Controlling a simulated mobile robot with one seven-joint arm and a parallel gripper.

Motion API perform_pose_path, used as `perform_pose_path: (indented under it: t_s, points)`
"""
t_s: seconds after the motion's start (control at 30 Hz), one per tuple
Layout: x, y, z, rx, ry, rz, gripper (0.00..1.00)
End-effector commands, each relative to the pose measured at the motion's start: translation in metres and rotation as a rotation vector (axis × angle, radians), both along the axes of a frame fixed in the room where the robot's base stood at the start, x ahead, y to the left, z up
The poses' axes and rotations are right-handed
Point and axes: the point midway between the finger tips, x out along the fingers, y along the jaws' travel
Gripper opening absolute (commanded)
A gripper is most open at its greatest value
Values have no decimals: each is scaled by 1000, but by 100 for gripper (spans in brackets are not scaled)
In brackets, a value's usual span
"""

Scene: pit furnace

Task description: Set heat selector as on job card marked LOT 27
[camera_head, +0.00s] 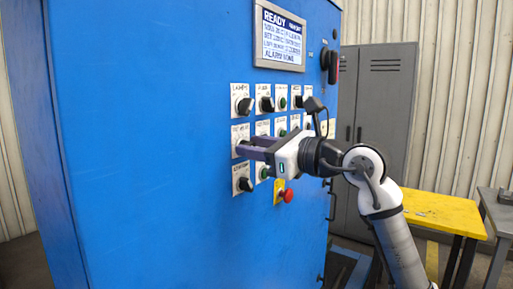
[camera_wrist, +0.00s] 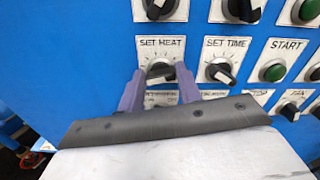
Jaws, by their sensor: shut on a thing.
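The heat selector is a black knob (camera_wrist: 160,74) on a white plate marked SET HEAT in the wrist view. My gripper (camera_head: 242,147) has its purple fingers at the left plate of the panel's second row in the head view, largely covering the knob there. In the wrist view my gripper (camera_wrist: 160,85) has one finger on each side of the knob and is shut on it. The knob's pale pointer end leans to the lower left; the scale marks are too small to read. I see no card that I can read as LOT 27.
The blue cabinet (camera_head: 150,110) carries rows of knobs and green buttons close around my gripper. The SET TIME knob (camera_wrist: 219,73) is just right. A red emergency button (camera_head: 286,195) is below. A READY display (camera_head: 279,36) hangs above. A yellow table (camera_head: 447,212) stands at right.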

Motion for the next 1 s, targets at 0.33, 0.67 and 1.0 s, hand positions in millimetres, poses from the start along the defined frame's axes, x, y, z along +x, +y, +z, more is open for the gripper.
perform_pose_path:
  t_s: [0.33, 0.67, 1.0]
  points:
    - [1, -1, -1, 135, 186, -2, 12]
    - [2, -3, -1, 320, 440, -3, 12]
    - [4, -3, -2, 510, 700, -3, 12]
